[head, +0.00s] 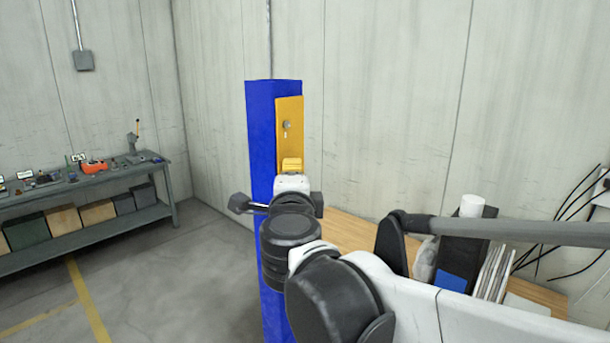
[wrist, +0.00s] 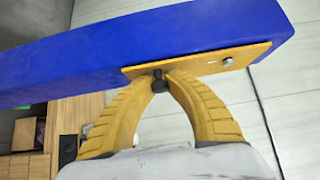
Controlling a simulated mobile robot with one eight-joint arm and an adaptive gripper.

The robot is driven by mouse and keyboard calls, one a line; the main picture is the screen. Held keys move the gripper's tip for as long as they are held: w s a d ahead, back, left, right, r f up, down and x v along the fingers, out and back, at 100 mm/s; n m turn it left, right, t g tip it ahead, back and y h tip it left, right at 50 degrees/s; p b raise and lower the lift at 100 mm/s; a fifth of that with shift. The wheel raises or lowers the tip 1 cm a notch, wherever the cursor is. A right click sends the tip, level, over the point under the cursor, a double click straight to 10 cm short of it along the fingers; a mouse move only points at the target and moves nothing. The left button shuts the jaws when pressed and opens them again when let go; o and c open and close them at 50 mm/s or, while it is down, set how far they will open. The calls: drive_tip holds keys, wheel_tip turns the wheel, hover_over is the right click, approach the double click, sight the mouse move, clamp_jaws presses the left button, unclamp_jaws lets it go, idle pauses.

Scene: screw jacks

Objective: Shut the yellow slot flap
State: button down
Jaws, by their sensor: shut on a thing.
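The yellow flap (head: 289,112) is a flat plate on the tall blue post (head: 262,125), with a small silver knob (head: 287,124) on it. In the wrist view the plate (wrist: 200,67) lies along the blue post (wrist: 150,45) and its edge reaches slightly past the post. My gripper (head: 291,163) is at the plate's lower part. In the wrist view its two yellow fingers (wrist: 160,80) are closed on a small dark knob (wrist: 159,86) at one end of the plate. The slot is not visible, and how far the flap stands open is unclear.
A grey workbench (head: 90,182) with tools and boxes stands at the left wall. A wooden surface (head: 345,235) with a white roll (head: 472,205) and other items lies at right, behind my arm. The floor (head: 180,265) left of the post is clear.

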drive_tip(key=shift+a, duration=0.1)
drive_tip(key=c, duration=1.3)
unclamp_jaws()
drive_tip(key=shift+a, duration=0.1)
drive_tip(key=shift+s, duration=0.1)
drive_tip(key=s, duration=0.4)
drive_tip(key=s+d, duration=0.1)
drive_tip(key=s, duration=0.6)
drive_tip(key=shift+s+d, duration=0.2)
drive_tip(key=shift+s, duration=0.2)
